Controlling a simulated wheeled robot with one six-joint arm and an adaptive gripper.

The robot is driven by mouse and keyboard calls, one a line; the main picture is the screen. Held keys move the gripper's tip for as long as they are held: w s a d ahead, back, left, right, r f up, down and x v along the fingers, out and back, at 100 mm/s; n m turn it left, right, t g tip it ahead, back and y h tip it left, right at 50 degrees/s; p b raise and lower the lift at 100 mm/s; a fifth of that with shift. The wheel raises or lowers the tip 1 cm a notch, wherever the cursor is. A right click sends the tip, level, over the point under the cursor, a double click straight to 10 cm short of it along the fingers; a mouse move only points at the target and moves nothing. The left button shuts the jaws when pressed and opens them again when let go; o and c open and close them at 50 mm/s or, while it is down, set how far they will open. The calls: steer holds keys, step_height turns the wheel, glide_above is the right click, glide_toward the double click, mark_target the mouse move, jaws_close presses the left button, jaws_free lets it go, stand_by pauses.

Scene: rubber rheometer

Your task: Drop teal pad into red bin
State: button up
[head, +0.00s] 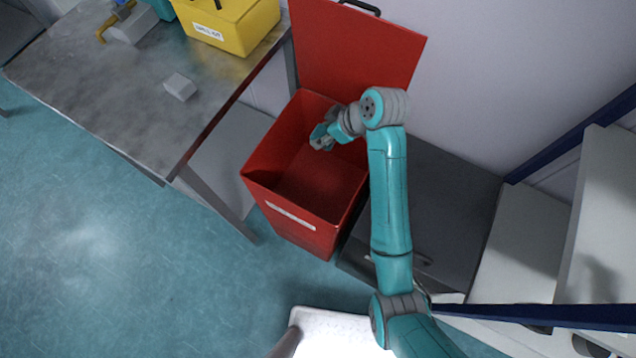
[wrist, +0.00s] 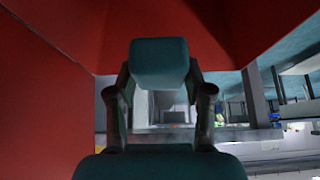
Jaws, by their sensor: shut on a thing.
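The red bin (head: 288,205) stands open in the head view, its red lid (head: 355,45) raised against the wall behind it. My gripper (head: 322,138) is over the bin's opening, near its back rim. In the wrist view a teal block (wrist: 160,62), which looks like the teal pad, sits at the tips of my gripper's dark fingers, and my gripper is shut on it. Red bin walls (wrist: 40,100) show around it at the left and top. In the head view the pad cannot be told apart from my gripper's teal parts.
A grey metal table (head: 110,90) is left of the bin, with a yellow box (head: 230,25) and a small grey block (head: 180,87) on it. A dark cabinet (head: 450,200) is right of the bin. Teal floor (head: 110,260) is clear at lower left.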

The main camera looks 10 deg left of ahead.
steer(key=shift+f, duration=2.4)
steer(key=o, duration=1.1)
steer(key=v, duration=1.2)
